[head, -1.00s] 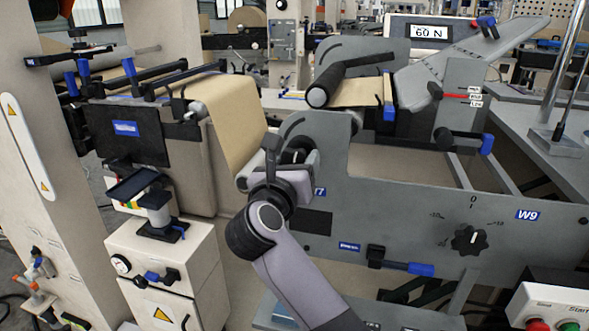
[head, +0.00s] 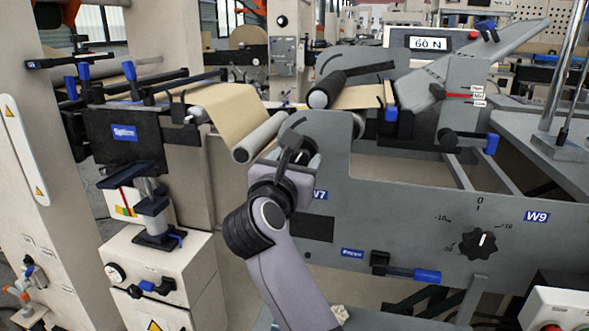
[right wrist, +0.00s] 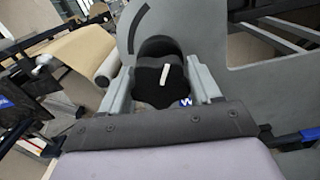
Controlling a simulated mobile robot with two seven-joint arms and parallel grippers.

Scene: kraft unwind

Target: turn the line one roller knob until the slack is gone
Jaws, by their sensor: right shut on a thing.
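The black lobed roller knob (right wrist: 155,85) with a white mark sits between the two fingers of my right gripper (right wrist: 160,88) in the right wrist view. In the head view my right gripper (head: 293,152) is shut on this knob at the left end of the grey side plate, above the W7 label. The brown kraft web (head: 228,108) slopes down from the left stand to a pale roller (head: 262,137) beside the gripper. No deep hanging loop shows in it. My left gripper is not in view.
The grey side plate (head: 405,205) carries a second black knob (head: 482,243) with a scale, near the W9 label. A blue-tipped handle (head: 425,275) sticks out below. A display (head: 428,44) reads 60 N. A white cabinet (head: 160,265) stands at the lower left.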

